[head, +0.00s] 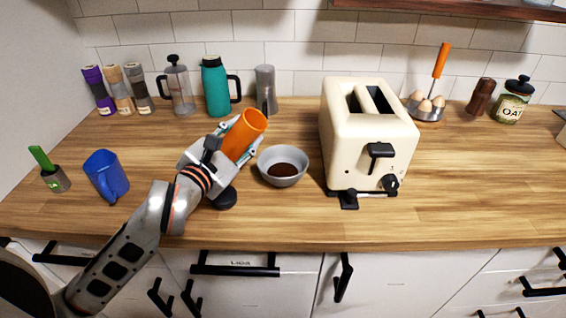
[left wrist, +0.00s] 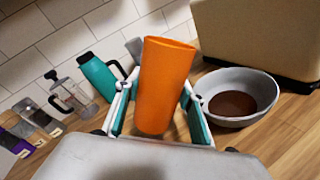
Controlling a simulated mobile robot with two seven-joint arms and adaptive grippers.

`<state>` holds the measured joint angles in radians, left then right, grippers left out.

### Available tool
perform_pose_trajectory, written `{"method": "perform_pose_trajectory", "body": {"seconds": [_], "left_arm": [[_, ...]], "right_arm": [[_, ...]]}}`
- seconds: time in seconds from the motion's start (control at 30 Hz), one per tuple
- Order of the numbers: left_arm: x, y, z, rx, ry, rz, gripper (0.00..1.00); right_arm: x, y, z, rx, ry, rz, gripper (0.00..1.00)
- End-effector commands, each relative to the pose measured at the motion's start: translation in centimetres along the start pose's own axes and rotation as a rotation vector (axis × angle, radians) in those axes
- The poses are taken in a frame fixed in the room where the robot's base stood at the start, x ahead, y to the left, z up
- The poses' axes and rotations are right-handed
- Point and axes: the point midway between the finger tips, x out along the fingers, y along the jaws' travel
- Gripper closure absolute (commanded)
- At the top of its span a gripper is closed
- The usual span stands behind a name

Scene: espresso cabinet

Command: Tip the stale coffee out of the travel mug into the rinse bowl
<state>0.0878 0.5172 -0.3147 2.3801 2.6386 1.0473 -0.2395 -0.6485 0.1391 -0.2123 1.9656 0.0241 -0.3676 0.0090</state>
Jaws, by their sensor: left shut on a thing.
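The orange travel mug (head: 240,138) is held by my left gripper (head: 237,143), which is shut around its body. The mug leans to the right, its open rim up and towards the bowl side; its inside is not clear. In the left wrist view the mug (left wrist: 165,85) stands between the two teal-padded fingers (left wrist: 158,115). The grey rinse bowl (head: 283,178) sits on the counter just right of the gripper, with dark brown liquid in it. The bowl (left wrist: 237,119) also shows right of the mug in the left wrist view. My right gripper is not in view.
A cream toaster (head: 367,140) stands close right of the bowl. A teal flask (head: 216,88), a French press (head: 178,90) and a grey grinder (head: 265,90) stand behind.

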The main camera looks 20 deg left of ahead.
Motion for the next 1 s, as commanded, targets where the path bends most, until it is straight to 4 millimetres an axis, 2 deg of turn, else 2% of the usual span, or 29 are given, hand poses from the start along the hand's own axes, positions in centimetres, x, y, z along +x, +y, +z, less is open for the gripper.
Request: {"method": "perform_pose_trajectory", "body": {"seconds": [0.03,0.2,0.6,1.0], "left_arm": [[0.1,-0.3,-0.9,-0.030,-0.003,0.000,0.90],[0.1,-0.3,-2.4,-0.156,-0.017,-0.002,0.90],[-0.1,1.3,-3.3,-0.521,-0.067,0.000,0.90],[-0.2,1.8,-3.3,-0.633,-0.088,0.001,0.90]], "right_arm": [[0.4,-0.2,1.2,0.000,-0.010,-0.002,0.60],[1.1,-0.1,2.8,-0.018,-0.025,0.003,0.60],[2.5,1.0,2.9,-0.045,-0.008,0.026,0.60],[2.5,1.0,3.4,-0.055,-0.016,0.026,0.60]]}}
